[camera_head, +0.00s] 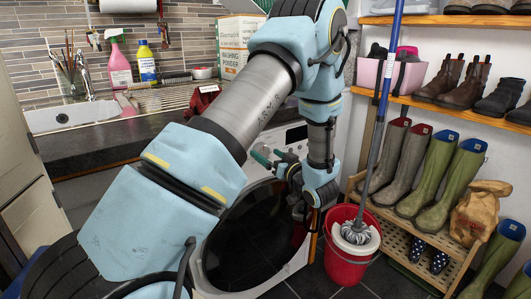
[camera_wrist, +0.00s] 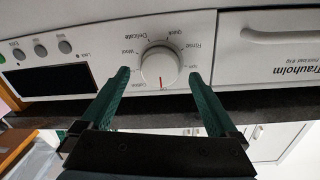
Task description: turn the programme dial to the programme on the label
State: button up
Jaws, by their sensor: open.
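The washing machine (camera_head: 228,287) stands under the dark worktop, its round dark door facing me. In the wrist view its control panel (camera_wrist: 215,58) appears upside down. The white programme dial (camera_wrist: 160,64) has a red mark at its lower edge in that view. Words such as Delicate, Quick and Rinse ring the dial. My gripper (camera_wrist: 159,76) is open, its green fingers on either side of the dial; I cannot tell if they touch it. In the head view my gripper (camera_head: 262,158) is at the panel and the arm hides the dial. A red cloth (camera_head: 203,101) with a pale patch lies on the worktop; any writing is unreadable.
A red bucket (camera_head: 346,262) with a mop stands right of the machine, close to my arm. A wooden rack (camera_head: 408,234) of boots fills the right side. Bottles and a sink (camera_head: 62,116) are at the back left. A washing powder box (camera_head: 234,47) stands behind my arm.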

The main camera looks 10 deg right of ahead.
jog(key=shift+x, duration=0.85)
jog(key=shift+c, duration=0.2)
jog(key=c, duration=1.3)
jog(key=shift+r+m+p, duration=0.1)
jog(key=shift+m+p, duration=0.3)
jog(key=shift+p, duration=0.05)
jog(key=shift+d+m+p, duration=0.1)
jog(key=shift+m+p, duration=2.85)
jog(key=shift+m, duration=0.45)
